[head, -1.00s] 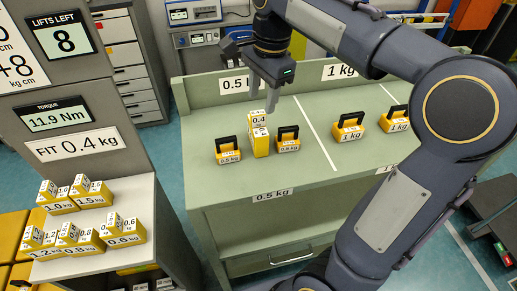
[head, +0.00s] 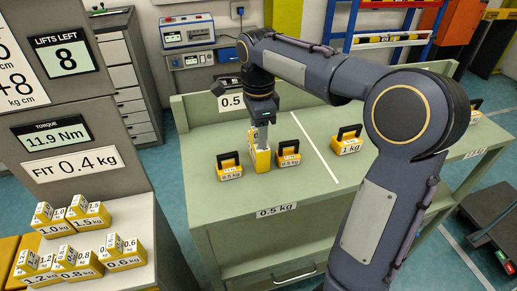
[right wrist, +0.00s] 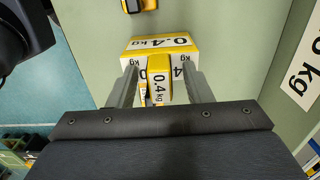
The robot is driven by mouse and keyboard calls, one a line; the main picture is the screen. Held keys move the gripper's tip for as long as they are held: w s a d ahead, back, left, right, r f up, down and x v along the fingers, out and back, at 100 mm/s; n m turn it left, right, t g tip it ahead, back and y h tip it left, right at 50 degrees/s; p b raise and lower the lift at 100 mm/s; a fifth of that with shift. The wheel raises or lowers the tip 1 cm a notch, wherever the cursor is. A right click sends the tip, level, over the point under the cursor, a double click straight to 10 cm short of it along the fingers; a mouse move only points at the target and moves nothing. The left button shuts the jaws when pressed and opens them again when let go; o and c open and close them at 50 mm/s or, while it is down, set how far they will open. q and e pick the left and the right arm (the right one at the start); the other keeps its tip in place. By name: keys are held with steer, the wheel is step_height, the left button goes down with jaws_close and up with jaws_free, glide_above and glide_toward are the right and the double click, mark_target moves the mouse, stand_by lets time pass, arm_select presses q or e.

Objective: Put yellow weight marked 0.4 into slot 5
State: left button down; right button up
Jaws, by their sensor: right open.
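The yellow and white weight marked 0.4 kg (head: 261,160) stands upright on the green bench between two black-handled 0.5 kg weights. It also shows in the right wrist view (right wrist: 160,42). My right gripper (head: 260,138) points down at its top. In the right wrist view the open fingers (right wrist: 157,88) stand on either side of the weight's narrow upper part, with a gap visible at each side. A sign on the grey panel reads FIT 0.4 kg (head: 74,165). Slot 5 cannot be made out. My left gripper is not in view.
Black-handled 0.5 kg weights (head: 229,167) (head: 288,154) stand close on both sides of the 0.4 kg weight. A 1 kg weight (head: 347,141) is further right. Several marked weights sit on a white shelf (head: 140,225) at left. The bench front is clear.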

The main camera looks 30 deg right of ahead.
steer(key=shift+c, duration=0.2)
jaws_close()
steer(key=shift+r, duration=0.1)
